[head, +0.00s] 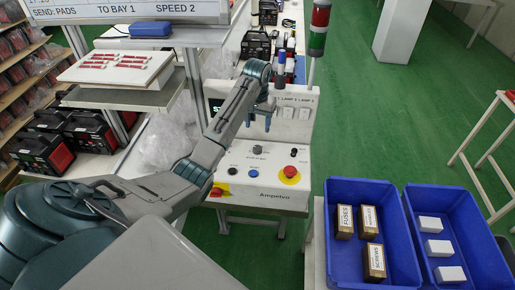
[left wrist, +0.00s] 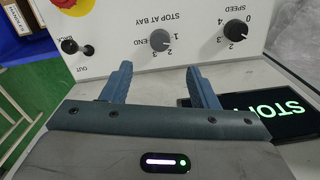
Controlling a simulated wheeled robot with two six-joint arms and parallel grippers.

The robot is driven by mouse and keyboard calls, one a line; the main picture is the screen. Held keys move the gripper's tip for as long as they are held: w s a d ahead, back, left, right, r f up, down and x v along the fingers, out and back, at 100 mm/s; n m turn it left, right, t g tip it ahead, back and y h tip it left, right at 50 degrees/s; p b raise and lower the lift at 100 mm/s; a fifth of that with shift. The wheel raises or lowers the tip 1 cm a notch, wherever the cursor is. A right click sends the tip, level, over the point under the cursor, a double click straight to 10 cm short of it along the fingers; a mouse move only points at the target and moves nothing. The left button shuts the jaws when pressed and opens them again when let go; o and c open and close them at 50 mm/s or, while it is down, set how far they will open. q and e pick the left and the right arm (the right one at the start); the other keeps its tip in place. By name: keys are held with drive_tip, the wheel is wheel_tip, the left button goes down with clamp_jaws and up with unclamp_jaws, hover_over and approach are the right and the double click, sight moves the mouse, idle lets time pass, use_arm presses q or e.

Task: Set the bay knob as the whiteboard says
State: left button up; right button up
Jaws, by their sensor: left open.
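The whiteboard (head: 130,10) at the top left reads "SEND: PADS", "TO BAY 1", "SPEED 2". The bay knob (left wrist: 160,40) is a grey round knob on the white control panel, labelled "STOP AT BAY" with 1, 2, 3 and END, upside down in the left wrist view. It also shows in the head view (head: 258,150). I cannot tell clearly where its pointer stands. My left gripper (left wrist: 159,70) is open and empty, its fingers pointing toward the panel, apart from the knob. In the head view the left gripper (head: 263,108) is above the panel. My right gripper is not visible.
A speed knob (left wrist: 233,32), an OUT/BACK switch (left wrist: 76,47) and a display reading "STOP" (left wrist: 262,112) flank the bay knob. A red emergency button (head: 290,172) is on the panel's right. Blue bins (head: 336,235) with boxes stand at the lower right.

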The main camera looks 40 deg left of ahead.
sight(258, 148)
use_arm(q)
wheel_tip(258, 148, down, 4)
drive_tip(key=b, duration=0.3)
drive_tip(key=shift+r, duration=0.25)
drive_tip(key=shift+f+p, duration=0.4)
drive_tip(key=shift+p, duration=0.55)
wheel_tip(258, 148, down, 5)
drive_tip(key=shift+f+p, duration=0.2)
drive_tip(key=shift+p, duration=0.5)
drive_tip(key=shift+f, duration=0.55)
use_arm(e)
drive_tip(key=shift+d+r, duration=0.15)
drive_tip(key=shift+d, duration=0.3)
